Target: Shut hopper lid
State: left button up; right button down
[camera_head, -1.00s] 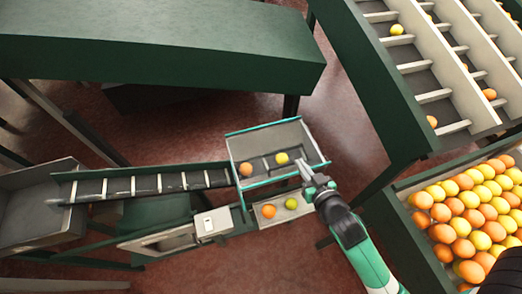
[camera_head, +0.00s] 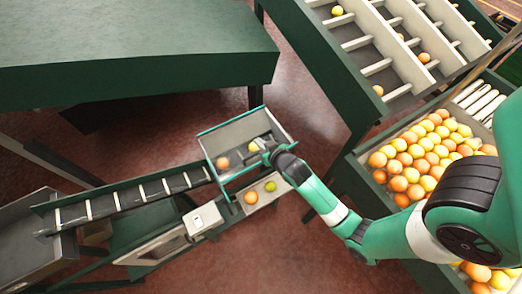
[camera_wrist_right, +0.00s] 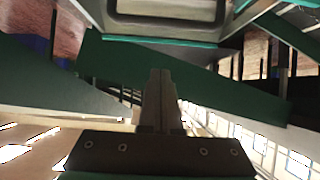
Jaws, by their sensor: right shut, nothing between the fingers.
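The hopper (camera_head: 203,143) is a grey metal box with teal edges at the upper end of the conveyor. It appears open, with an orange (camera_head: 222,163) and a yellow fruit (camera_head: 254,146) visible inside. Its grey upper panel (camera_head: 232,130) slopes at the back; I cannot tell whether this is the lid. My right gripper (camera_head: 262,147) is shut and empty, over the hopper's right part; contact is unclear. In the right wrist view, its closed fingers (camera_wrist_right: 160,85) point toward a grey, teal-edged panel (camera_wrist_right: 165,12). My left gripper is not in view.
A lower tray (camera_head: 237,207) holds an orange and a yellow-green fruit. The slatted conveyor (camera_head: 130,196) runs down-left. A green table (camera_head: 130,60) stands behind. A full fruit bin (camera_head: 362,178) and sloped sorting lanes (camera_head: 375,50) lie right. Red floor shows between them.

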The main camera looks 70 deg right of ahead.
jog(key=shift+s+a+f, duration=0.2)
jog(key=shift+f, duration=0.8)
jog(key=shift+s+a+f, duration=0.15)
jog(key=shift+f, duration=0.85)
jog(key=f+b, duration=0.3)
jog(key=shift+s+a+f, duration=0.2)
jog(key=shift+s+a, duration=0.1)
jog(key=shift+s+f, duration=0.15)
jog(key=r+p, duration=0.2)
jog(key=r, duration=0.1)
jog(key=r+p, duration=0.2)
jog(key=shift+w+d, duration=0.2)
jog(key=shift+w, duration=0.1)
jog(key=f+v, duration=0.1)
jog(key=v, duration=0.8)
jog(key=shift+s+a, duration=0.3)
jog(key=shift+s, duration=0.05)
